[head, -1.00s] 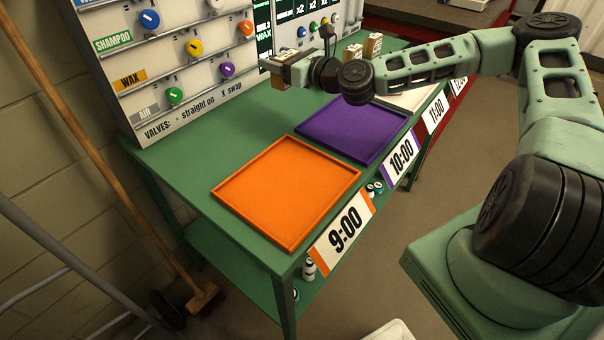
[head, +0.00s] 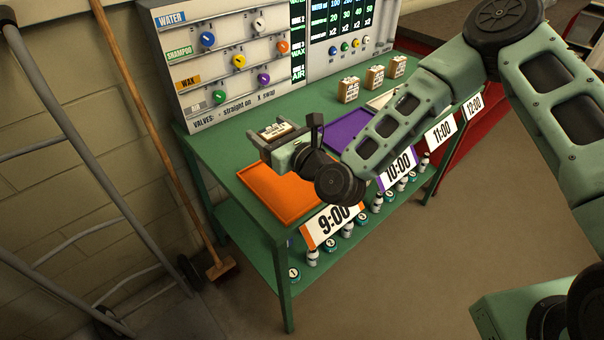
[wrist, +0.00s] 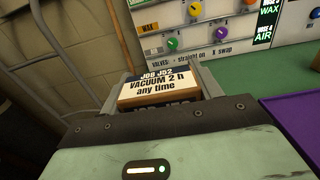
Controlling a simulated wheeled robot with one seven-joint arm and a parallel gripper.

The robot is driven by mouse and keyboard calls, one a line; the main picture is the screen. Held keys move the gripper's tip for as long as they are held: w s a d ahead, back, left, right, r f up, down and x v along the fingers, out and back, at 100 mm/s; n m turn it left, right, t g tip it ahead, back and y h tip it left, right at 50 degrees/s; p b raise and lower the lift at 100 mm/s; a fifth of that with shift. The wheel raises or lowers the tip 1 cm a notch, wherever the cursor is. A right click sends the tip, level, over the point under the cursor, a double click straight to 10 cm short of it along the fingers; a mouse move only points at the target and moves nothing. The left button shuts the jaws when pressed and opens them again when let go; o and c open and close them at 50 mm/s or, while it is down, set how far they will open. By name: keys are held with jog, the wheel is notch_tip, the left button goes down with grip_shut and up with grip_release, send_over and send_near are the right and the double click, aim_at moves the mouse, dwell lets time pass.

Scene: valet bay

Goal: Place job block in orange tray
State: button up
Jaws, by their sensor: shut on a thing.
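The job block (wrist: 158,90) is a brown block with a white label reading "JOB J52 VACUUM 2 h any time" in the wrist view. My gripper (head: 275,132) is shut on it, and the block's label (head: 277,130) faces up in the head view. The orange tray (head: 262,198) lies flat on the green table at its left end, marked 9:00. My gripper and the block are in the air over the far part of this tray. My wrist and forearm hide part of the tray's right side. The visible part of the tray is empty.
The purple tray (head: 346,128) lies to the right, partly behind my arm. Several more blocks (head: 348,90) stand toward the back of the table. The valve panel (head: 225,55) rises behind the table. A broom (head: 160,130) leans at the left.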

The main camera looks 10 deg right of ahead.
notch_tip(320, 180, down, 9)
jog(key=shift+f+p, duration=0.2)
jog(key=shift+p, duration=0.25)
jog(key=shift+f, duration=0.1)
jog(key=shift+f, duration=0.15)
jog(key=o, duration=1)
jog(key=shift+o, duration=0.2)
jog(key=shift+r, duration=0.2)
